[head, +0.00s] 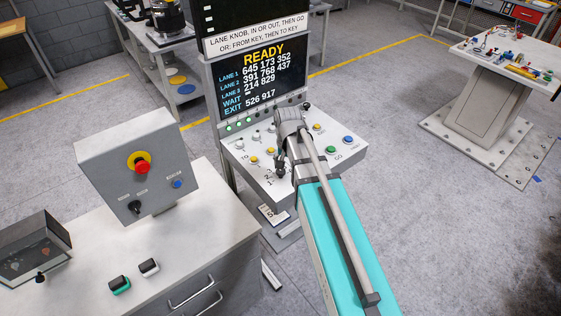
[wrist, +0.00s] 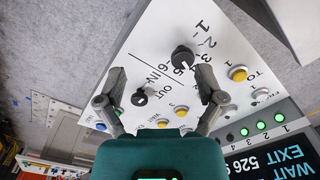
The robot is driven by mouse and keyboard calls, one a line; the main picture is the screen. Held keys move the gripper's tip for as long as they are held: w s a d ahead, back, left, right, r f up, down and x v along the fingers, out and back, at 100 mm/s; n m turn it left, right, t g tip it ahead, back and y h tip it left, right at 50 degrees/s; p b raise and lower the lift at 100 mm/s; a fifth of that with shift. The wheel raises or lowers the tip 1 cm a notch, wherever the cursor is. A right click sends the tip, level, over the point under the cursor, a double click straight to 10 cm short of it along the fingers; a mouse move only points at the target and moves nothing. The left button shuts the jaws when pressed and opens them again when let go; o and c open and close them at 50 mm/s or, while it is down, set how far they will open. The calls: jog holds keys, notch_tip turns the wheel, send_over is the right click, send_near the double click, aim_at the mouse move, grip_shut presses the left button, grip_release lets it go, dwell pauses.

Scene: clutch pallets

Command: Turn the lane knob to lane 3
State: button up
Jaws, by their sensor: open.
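The lane knob (wrist: 183,57) is a black round knob on the white sloped panel (wrist: 150,40), with the numbers 1, 2 and 3 printed beside it in the wrist view. Its pointer direction is too small to read surely. My gripper (wrist: 160,72) is open and empty over the panel. The lane knob shows close to its right fingertip; I cannot tell whether they touch. A smaller black knob (wrist: 140,98) near the word IN shows between the fingers.
The screen (head: 262,78) above the panel reads READY, with numbers on lanes 1 to 3 and EXIT. Yellow buttons (wrist: 239,73), a green button (head: 331,152) and a blue button (head: 347,139) surround the work area. A grey control box (head: 110,165) stands left.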

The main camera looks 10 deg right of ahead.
aim_at(281, 173)
jog(key=w+a+r+m+p, duration=0.1)
jog(key=w+r+m+p, duration=0.1)
jog(key=w, duration=0.4)
notch_tip(281, 173, up, 3)
jog(key=shift+f+m+p, duration=0.15)
jog(key=shift+m+p, duration=0.25)
jog(key=shift+p, duration=0.3)
jog(key=shift+f, duration=0.2)
notch_tip(281, 173, down, 13)
jog(key=b, duration=1.3)
jog(key=shift+f+b, duration=0.2)
jog(key=shift+b, duration=0.2)
jog(key=c, duration=1.2)
jog(key=shift+o, duration=0.2)
